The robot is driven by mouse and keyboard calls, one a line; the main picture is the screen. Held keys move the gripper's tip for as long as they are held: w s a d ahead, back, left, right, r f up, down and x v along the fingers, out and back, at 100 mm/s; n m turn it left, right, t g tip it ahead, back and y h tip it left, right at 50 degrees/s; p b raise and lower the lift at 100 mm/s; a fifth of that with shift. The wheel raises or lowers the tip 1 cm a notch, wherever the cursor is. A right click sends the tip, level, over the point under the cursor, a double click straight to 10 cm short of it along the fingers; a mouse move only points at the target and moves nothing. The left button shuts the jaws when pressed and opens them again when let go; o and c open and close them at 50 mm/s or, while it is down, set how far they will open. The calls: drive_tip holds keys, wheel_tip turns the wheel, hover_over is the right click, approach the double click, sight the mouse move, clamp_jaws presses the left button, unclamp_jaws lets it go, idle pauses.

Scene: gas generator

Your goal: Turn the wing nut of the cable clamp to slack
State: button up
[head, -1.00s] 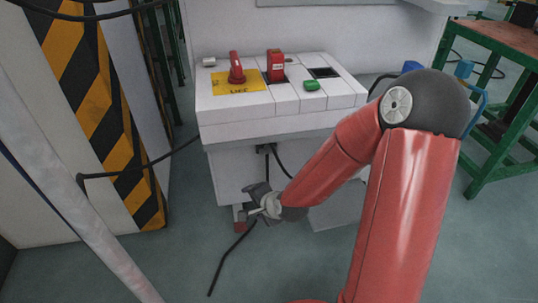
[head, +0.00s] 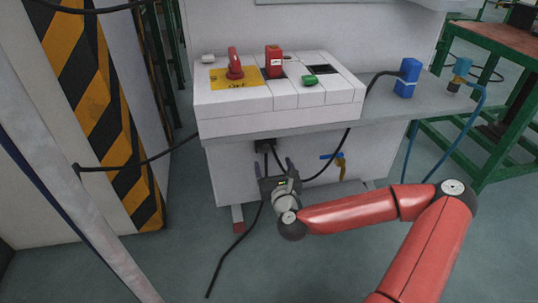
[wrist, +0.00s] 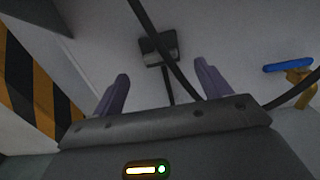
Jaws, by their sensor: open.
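A small dark block with black cables (head: 264,146), which looks like the cable clamp, sits under the front edge of the white bench. In the wrist view the dark block (wrist: 158,48) is ahead, between and beyond my fingertips. I cannot make out its wing nut in either view. My gripper (head: 273,167) is below and in front of the block, pointing up toward it. It is open and empty, with its two purple-grey fingers apart in the wrist view (wrist: 161,72). A gap shows between the fingertips and the block.
A black cable (head: 338,155) hangs right of the block and crosses ahead of my fingers. A blue-handled brass valve (head: 338,160) is to the right. The control panel (head: 290,97) is above. A striped post (head: 105,115) stands left. The floor below is mostly clear.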

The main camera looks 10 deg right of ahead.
sight(268, 150)
drive_tip(key=w, duration=0.6)
drive_tip(key=shift+w+b, duration=0.2)
drive_tip(key=shift+b, duration=0.1)
drive_tip(key=c, duration=1)
